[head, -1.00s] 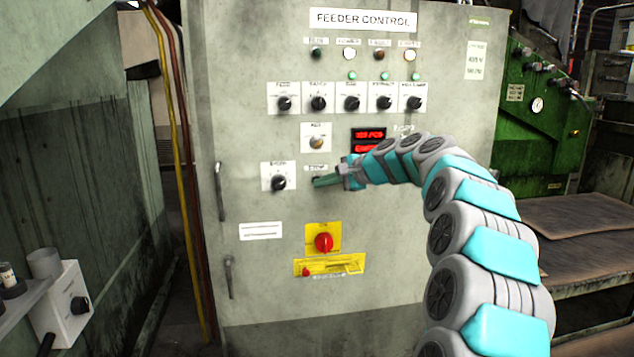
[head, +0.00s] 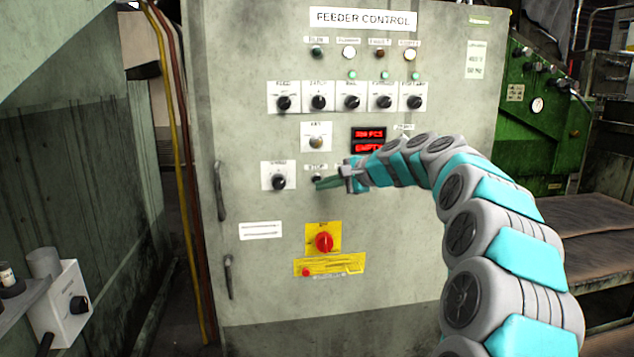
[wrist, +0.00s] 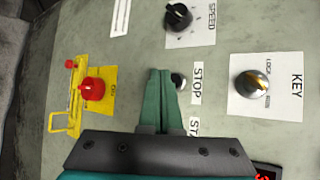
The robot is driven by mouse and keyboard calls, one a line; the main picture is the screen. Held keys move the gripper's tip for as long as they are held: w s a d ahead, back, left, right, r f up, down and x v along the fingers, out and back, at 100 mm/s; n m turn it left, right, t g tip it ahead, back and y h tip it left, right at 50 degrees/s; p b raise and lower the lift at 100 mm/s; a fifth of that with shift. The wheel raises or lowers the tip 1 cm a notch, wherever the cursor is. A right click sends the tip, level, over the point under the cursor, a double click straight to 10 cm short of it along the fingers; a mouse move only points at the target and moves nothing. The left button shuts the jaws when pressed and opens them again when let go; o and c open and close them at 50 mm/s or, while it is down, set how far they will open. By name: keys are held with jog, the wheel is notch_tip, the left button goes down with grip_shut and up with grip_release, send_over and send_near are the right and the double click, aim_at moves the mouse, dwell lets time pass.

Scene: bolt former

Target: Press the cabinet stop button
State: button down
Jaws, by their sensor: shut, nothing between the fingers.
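The stop button (wrist: 179,82) is a small dark round button beside the STOP label (wrist: 197,83) in the wrist view. My gripper (wrist: 160,72) is shut and empty, its green fingers partly covering the button's edge. In the head view the stop button (head: 317,178) shows just above my gripper's fingertips (head: 318,184), under its small label. The fingers point at the cabinet face, close to the button. I cannot tell whether they touch the panel or the button.
The grey feeder control cabinet (head: 270,50) carries several knobs. Near the button are the speed knob (wrist: 178,16), the key switch (wrist: 252,84) and a red rotary switch (head: 324,242) on yellow. A second label beside the fingers is partly hidden by my gripper. A green machine (head: 545,120) stands right.

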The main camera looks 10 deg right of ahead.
jog(key=s, duration=0.4)
jog(key=shift+s+b, duration=0.15)
jog(key=shift+b, duration=0.2)
dwell(0.3)
jog(key=s+a+f+n+g+h, duration=0.1)
jog(key=s+a+f+n+g, duration=0.2)
jog(key=s, duration=0.5)
jog(key=s+a+f+n+g, duration=0.1)
jog(key=s+a+f+n, duration=0.1)
jog(key=s+a+f, duration=0.45)
jog(key=s+a+f+n+g+h, duration=0.1)
jog(key=s+f+n+g, duration=0.15)
jog(key=s, duration=0.65)
jog(key=s+d+f+n+g+h, duration=0.1)
jog(key=s+d+f+n+h, duration=0.1)
jog(key=s, duration=0.7)
jog(key=s+d+f+n+g+h, duration=0.2)
jog(key=s+d+f, duration=0.2)
jog(key=s+f, duration=0.3)
jog(key=s+d+f+n+g+h, duration=0.2)
jog(key=s+d+f, duration=0.1)
jog(key=s, duration=1)
jog(key=shift+d+f, duration=0.15)
jog(key=shift+f, duration=0.5)
jog(key=c, duration=1.6)
grip_release()
